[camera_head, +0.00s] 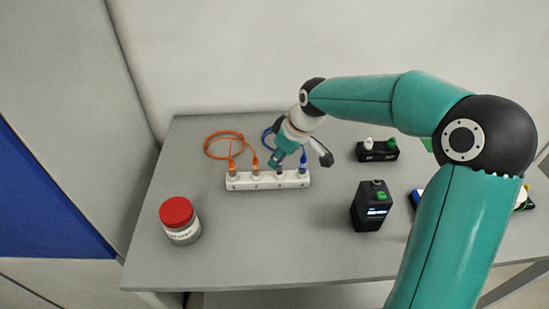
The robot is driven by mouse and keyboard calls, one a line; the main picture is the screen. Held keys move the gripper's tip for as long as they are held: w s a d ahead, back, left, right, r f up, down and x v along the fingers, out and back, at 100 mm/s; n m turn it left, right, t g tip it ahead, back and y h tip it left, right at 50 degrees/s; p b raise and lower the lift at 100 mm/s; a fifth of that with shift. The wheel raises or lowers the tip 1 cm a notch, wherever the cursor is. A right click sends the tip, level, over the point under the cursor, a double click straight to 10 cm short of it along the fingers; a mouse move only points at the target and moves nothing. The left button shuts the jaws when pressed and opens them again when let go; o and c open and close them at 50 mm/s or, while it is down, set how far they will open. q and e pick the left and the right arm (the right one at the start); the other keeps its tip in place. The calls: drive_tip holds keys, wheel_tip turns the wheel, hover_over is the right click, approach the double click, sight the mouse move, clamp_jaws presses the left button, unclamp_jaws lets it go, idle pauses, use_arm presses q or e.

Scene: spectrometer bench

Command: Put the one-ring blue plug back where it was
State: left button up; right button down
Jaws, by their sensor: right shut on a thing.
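A white socket strip (255,182) stands on the bench. Two orange plugs (231,166) stand upright in its left part. A blue plug (303,160) stands at its right end. My right gripper (276,161) is over the strip between the orange plugs and that blue plug. It is shut on a plug just above or at the third socket; the gripper hides most of this plug, and I cannot tell whether it is seated. A blue cable (267,136) loops behind the gripper. The ring marks are too small to read. My left gripper is not in view.
An orange cable (208,143) loops behind the strip. A red-lidded jar (179,218) stands front left. A black device (371,206) stands right of the strip, with a black holder (377,154) behind it. The bench front centre is clear.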

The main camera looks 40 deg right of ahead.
drive_tip(key=shift+f+b, duration=0.4)
drive_tip(key=shift+f, duration=0.1)
drive_tip(key=c, duration=1.2)
unclamp_jaws()
drive_tip(key=shift+o, duration=0.2)
drive_tip(key=shift+r, duration=0.1)
drive_tip(key=shift+r+p, duration=0.45)
drive_tip(key=shift+p, duration=0.1)
drive_tip(key=v, duration=1.2)
